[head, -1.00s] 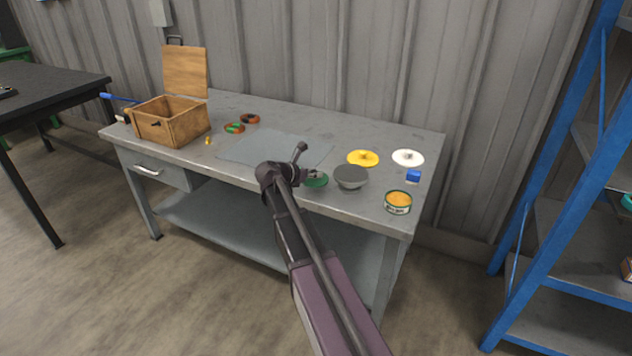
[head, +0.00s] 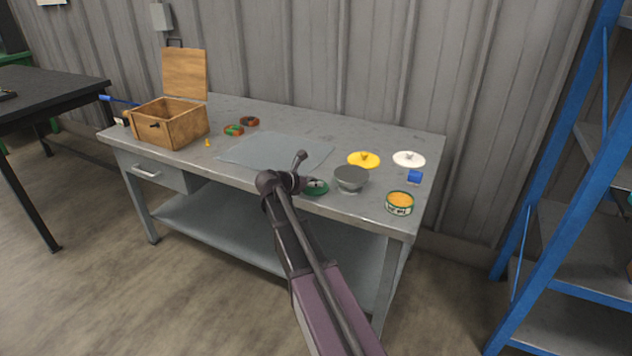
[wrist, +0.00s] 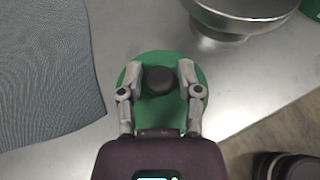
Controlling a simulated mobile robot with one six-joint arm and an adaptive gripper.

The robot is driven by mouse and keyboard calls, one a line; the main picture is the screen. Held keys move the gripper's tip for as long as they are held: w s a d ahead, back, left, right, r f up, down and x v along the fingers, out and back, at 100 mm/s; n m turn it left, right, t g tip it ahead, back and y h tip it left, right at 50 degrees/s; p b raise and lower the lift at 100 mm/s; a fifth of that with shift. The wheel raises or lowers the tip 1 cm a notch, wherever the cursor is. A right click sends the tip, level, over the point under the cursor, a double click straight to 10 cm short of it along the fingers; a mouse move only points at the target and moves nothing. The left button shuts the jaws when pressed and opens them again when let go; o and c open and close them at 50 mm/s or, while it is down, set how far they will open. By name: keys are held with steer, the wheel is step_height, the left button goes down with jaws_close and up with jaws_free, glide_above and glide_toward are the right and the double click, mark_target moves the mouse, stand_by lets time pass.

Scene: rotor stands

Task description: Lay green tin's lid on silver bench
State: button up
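The green tin's lid (head: 317,188) is a green disc with a dark knob. It lies on the silver bench (head: 378,222) near the front edge, left of the grey bowl. In the wrist view the green lid (wrist: 158,115) is under my gripper (wrist: 159,77). The fingers stand on both sides of the knob with a thin gap showing, so my gripper looks open around it. In the head view my gripper (head: 311,183) partly covers the lid. The green tin (head: 400,204) stands lidless at the bench's right front, with orange contents.
A grey bowl (head: 351,180) stands close to the lid's right. A grey mat (head: 270,152) lies to its left. A yellow disc (head: 363,160), white disc (head: 408,159) and blue block (head: 414,176) are farther right. A wooden box (head: 170,125) stands at left.

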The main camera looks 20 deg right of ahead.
steer(key=shift+o, duration=0.3)
steer(key=shift+r, duration=0.25)
steer(key=shift+s+a+r+p, duration=0.1)
steer(key=shift+a+p, duration=0.1)
steer(key=shift+p, duration=0.1)
steer(key=p+v, duration=0.4)
steer(key=v, duration=0.7)
steer(key=shift+a, duration=0.2)
steer(key=shift+s+r, duration=0.1)
steer(key=s+a+f+m+g+y, duration=0.1)
steer(key=s+a+f+m+y, duration=0.2)
steer(key=s+m, duration=0.4)
steer(key=s+a+f+m+g+y, duration=0.1)
steer(key=s+a+f+m+y, duration=0.3)
steer(key=s+m, duration=0.3)
steer(key=s+a+f+m+g+y, duration=0.1)
steer(key=s+a+f+m+y, duration=0.3)
steer(key=s, duration=0.5)
steer(key=m+y, duration=0.2)
steer(key=m, duration=0.1)
steer(key=shift+a+f+g, duration=0.2)
steer(key=shift+a+g, duration=0.05)
steer(key=shift+g, duration=0.05)
